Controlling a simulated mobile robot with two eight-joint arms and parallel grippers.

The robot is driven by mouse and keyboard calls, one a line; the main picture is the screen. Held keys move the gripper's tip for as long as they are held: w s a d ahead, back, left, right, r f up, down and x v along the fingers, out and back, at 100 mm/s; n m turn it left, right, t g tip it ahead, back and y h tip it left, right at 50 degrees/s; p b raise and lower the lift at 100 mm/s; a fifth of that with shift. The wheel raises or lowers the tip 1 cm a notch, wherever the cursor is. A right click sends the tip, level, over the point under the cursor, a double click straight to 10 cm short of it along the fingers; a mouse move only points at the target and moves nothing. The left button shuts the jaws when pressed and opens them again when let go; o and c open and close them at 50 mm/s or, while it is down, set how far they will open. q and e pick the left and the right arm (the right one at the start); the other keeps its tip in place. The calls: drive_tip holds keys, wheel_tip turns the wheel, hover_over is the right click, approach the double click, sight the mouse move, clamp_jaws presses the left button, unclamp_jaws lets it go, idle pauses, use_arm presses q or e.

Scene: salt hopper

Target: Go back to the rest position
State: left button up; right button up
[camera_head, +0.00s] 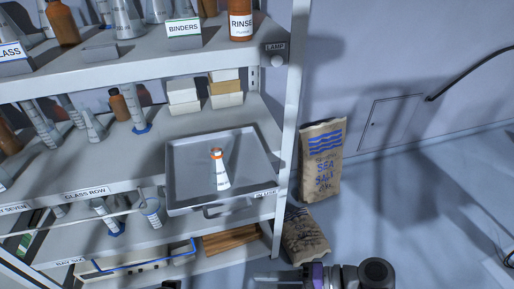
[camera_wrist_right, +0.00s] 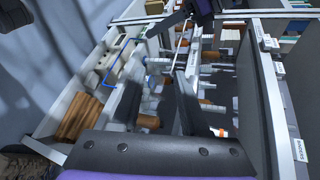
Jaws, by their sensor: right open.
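My right gripper (camera_wrist_right: 158,100) shows in the right wrist view with its two dark fingers apart and nothing seen between them. Shelving with glassware lies beyond the fingers. In the head view, part of my arm with a purple band lies at the bottom edge, right of the shelf foot; its fingertips cannot be made out there. At the top of the right wrist view, a dark and purple part of my other arm shows, cut off by the edge. Its jaws are not clear.
The grey tray (camera_head: 186,166) on the shelving holds an orange-topped flask (camera_head: 220,171). Glassware, white boxes (camera_head: 183,92) and a RINSE bottle (camera_head: 241,22) crowd the shelves. A sea salt bag (camera_head: 321,162) leans by the wall; another sack (camera_head: 303,236) lies lower. Floor at right is clear.

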use_arm(q)
wheel_tip(320, 180, up, 10)
drive_tip(key=w+p, duration=0.2)
drive_tip(key=p, duration=0.6)
drive_tip(key=shift+w+f, duration=0.2)
drive_tip(key=shift+w, duration=0.2)
use_arm(e)
drive_tip(key=w+d+r+n+t+h, duration=0.1)
drive_tip(key=d+n+h, duration=0.1)
drive_tip(key=d+h, duration=0.5)
drive_tip(key=w+d+r+n+t+h, duration=0.1)
drive_tip(key=d+r+t+h, duration=0.1)
drive_tip(key=d+h, duration=0.4)
drive_tip(key=shift+d+n+h, duration=0.4)
drive_tip(key=shift+d, duration=0.5)
